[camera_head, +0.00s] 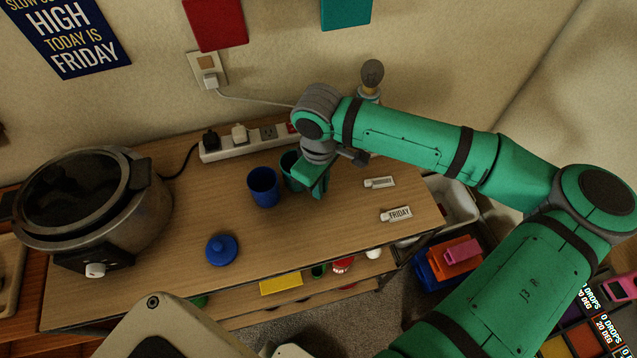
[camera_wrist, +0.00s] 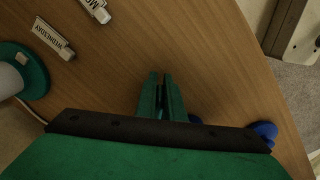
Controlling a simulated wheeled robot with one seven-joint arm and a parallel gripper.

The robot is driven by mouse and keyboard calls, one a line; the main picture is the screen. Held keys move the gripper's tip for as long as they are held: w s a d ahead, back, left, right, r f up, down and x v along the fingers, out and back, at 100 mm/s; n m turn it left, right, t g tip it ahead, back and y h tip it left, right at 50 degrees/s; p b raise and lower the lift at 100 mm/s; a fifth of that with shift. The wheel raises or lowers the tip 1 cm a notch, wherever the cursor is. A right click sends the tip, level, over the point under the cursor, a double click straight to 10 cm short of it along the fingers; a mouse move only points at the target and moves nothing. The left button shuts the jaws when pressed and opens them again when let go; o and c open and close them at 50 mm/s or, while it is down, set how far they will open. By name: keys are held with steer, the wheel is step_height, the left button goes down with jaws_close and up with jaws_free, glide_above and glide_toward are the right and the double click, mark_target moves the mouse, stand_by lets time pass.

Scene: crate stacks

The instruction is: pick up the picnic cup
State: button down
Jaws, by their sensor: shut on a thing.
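A dark teal cup (camera_head: 289,168) is on the wooden shelf top in the head view, partly hidden behind my gripper (camera_head: 318,190). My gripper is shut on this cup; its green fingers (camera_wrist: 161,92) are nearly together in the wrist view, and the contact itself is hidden. The cup looks upright; I cannot tell whether it touches the wood. A blue cup (camera_head: 264,188) stands upright just left of it. I cannot tell from markings which cup is the picnic one.
A blue lid (camera_head: 222,249) lies toward the front. A slow cooker (camera_head: 88,205) fills the left end. A power strip (camera_head: 248,142) runs behind the cups. Two labelled tags (camera_head: 396,214) lie to the right. A figure-like item (camera_head: 371,80) stands at the back wall.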

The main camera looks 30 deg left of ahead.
step_height(320, 180, up, 2)
steer(key=shift+r, duration=0.1)
steer(key=s+d+r, duration=0.3)
steer(key=s+r, duration=0.7)
steer(key=s, duration=0.3)
steer(key=shift+s+d, duration=0.15)
steer(key=shift+s, duration=0.2)
